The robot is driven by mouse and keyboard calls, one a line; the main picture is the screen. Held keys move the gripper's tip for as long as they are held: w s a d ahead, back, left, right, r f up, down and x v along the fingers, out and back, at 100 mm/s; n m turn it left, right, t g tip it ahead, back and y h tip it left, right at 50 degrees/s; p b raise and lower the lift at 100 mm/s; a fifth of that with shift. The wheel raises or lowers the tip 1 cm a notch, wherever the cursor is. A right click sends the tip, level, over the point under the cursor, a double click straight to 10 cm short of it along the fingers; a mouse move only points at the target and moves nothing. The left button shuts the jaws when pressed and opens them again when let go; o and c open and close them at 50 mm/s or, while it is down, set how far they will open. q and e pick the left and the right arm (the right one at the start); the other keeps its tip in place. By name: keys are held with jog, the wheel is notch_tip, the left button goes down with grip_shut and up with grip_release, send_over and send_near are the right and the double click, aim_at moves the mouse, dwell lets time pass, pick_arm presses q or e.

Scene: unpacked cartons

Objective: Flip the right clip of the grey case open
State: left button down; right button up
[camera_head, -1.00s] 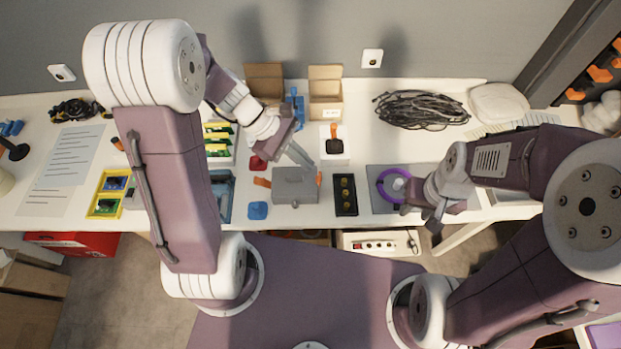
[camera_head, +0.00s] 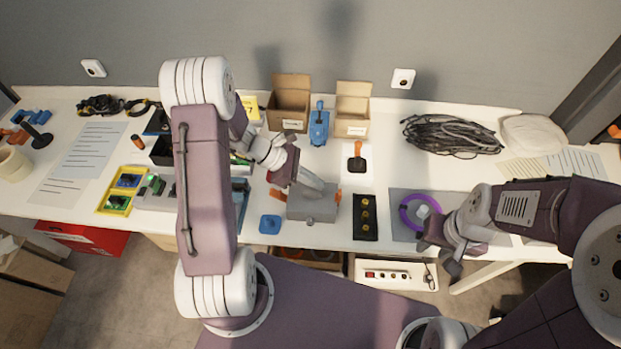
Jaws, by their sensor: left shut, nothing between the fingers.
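The grey case (camera_head: 312,208) sits near the front edge of the table. An orange clip (camera_head: 277,194) sticks out at its left side. The right orange clip (camera_head: 338,197) shows small at its right side; I cannot tell its exact angle. My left gripper (camera_head: 324,187) is shut and empty, its fingers slanting down over the case's top right, close to the right clip. I cannot tell whether it touches the clip or the case. My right gripper (camera_head: 440,257) hangs near the table's front edge, right of the case; its fingers are too unclear to judge.
A black tray with yellow round parts (camera_head: 365,219) lies just right of the case. A purple ring (camera_head: 408,213) lies on a grey mat. A blue block (camera_head: 270,224) lies left of the case. Open cartons (camera_head: 352,106) stand behind.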

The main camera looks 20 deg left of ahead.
aim_at(338, 195)
pick_arm(q)
jog(key=x, duration=0.5)
jog(key=shift+d+f, duration=0.1)
jog(key=shift+w+d+r+y+p, duration=0.1)
jog(key=shift+d+r+y+p, duration=0.2)
jog(key=shift+p, duration=0.2)
jog(key=d+y+p, duration=0.2)
jog(key=p, duration=0.3)
jog(key=w+d+g+y+p, duration=0.1)
jog(key=d+y+p, duration=0.2)
jog(key=p, duration=0.3)
jog(key=shift+w+d+f, duration=0.1)
jog(key=shift+w+f, duration=0.05)
